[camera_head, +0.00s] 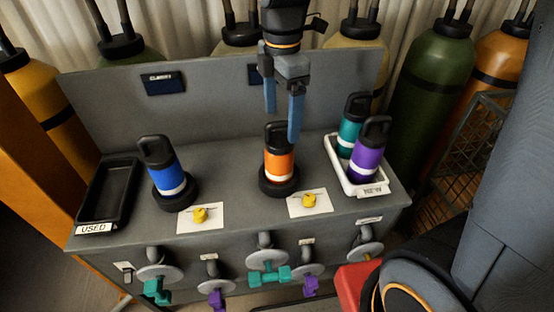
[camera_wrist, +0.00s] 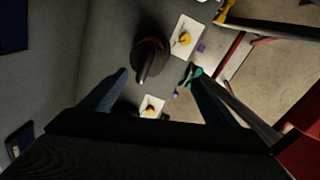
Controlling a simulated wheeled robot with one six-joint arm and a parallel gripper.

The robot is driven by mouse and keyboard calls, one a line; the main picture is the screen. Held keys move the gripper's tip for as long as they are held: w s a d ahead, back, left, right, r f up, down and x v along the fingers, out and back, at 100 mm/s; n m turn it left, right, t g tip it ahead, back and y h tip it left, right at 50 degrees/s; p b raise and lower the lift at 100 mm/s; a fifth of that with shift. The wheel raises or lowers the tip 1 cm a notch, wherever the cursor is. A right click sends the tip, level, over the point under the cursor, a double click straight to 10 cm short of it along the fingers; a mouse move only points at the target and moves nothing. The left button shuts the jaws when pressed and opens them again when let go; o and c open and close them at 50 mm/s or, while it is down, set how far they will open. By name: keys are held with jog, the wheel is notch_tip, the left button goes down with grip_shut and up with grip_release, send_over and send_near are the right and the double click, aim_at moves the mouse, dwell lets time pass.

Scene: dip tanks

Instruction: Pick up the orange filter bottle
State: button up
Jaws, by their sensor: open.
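The orange filter bottle (camera_head: 279,164) stands upright in a round black holder on the grey bench, with a black cap and loop handle and a white band. In the wrist view its dark top (camera_wrist: 149,60) shows from above, ahead of the fingers and between their lines. My gripper (camera_head: 284,118) points down with its blue fingers apart and empty. In the head view the fingertips are near the bottle's cap, one finger overlapping it; I cannot tell whether they touch. The open fingers also show in the wrist view (camera_wrist: 157,72).
A blue bottle (camera_head: 167,178) stands in a holder to the left, beside an empty black tray (camera_head: 107,192) labelled USED. A white tray (camera_head: 341,168) at right holds a teal bottle (camera_head: 350,132) and a purple bottle (camera_head: 368,158). White cards with yellow pieces lie in front. A panel (camera_head: 220,98) rises behind.

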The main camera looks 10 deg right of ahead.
aim_at(280, 141)
jog(key=f+b, duration=0.1)
jog(key=f, duration=0.1)
jog(key=w+f+b, duration=0.1)
jog(key=f+b, duration=0.1)
jog(key=w+f+b, duration=0.1)
jog(key=b, duration=0.1)
jog(key=shift+w+f, duration=0.1)
jog(key=shift+f, duration=1.65)
jog(key=shift+w+d+f+p, duration=0.1)
jog(key=shift+w+f+p, duration=0.1)
jog(key=shift+f, duration=0.65)
jog(key=shift+w+a+f+p, duration=0.1)
jog(key=shift+f+p, duration=0.05)
jog(key=shift+f, duration=0.75)
jog(key=shift+w+d+f+p, duration=0.1)
jog(key=shift+f+p, duration=0.1)
jog(key=shift+f, duration=0.65)
jog(key=c, duration=1.6)
